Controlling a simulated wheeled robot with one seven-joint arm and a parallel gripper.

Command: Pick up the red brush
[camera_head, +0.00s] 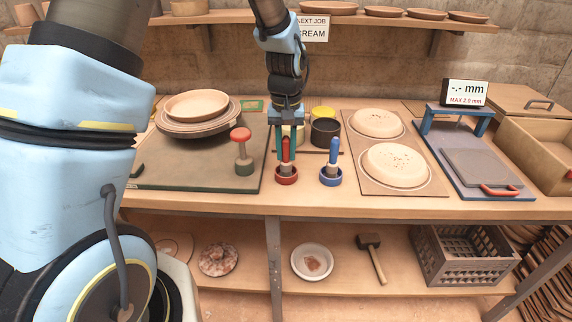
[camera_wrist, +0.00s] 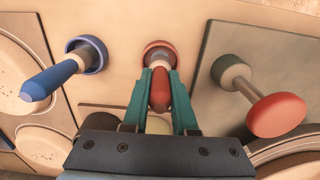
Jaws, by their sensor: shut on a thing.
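The red brush (camera_head: 286,152) stands upright in a red round holder (camera_head: 286,176) near the front edge of the bench. My gripper (camera_head: 286,147) is over it, with its teal fingers shut on the red handle. In the wrist view the red brush (camera_wrist: 160,90) lies between the two fingertips (camera_wrist: 160,76), and its lower end is still inside the red holder (camera_wrist: 159,49). The bristles are hidden in the holder.
A blue brush (camera_head: 333,150) stands in a blue holder just to the right. A red-topped stamp (camera_head: 241,147) stands on the dark board to the left. Black and yellow pots (camera_head: 325,132) are close behind. Round plates on a board (camera_head: 396,165) lie further right.

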